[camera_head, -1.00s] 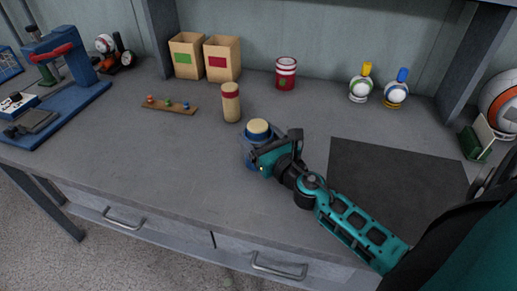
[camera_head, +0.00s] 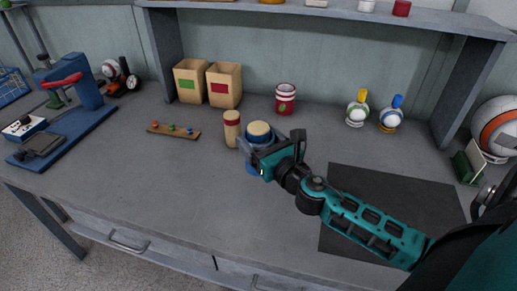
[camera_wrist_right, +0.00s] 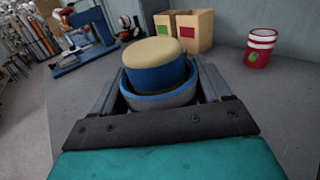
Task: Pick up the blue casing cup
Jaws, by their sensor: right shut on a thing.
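The blue casing cup (camera_head: 252,168) is partly hidden behind my right gripper (camera_head: 259,146) near the middle of the bench in the head view. In the right wrist view, the cup's blue rim (camera_wrist_right: 163,99) surrounds a blue cylinder with a beige top (camera_wrist_right: 157,62). My right gripper (camera_wrist_right: 158,105) is shut on the cup, with one finger along each side. The cup seems raised a little above the bench, though its underside is hard to make out. My left gripper is not in view.
A wooden cylinder with a red band (camera_head: 232,132) stands close left of the cup. Two open boxes (camera_head: 223,85) and a red-white can (camera_head: 285,98) stand behind. A blue press (camera_head: 85,90) is at far left. A dark mat (camera_head: 395,200) lies right, beneath my arm.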

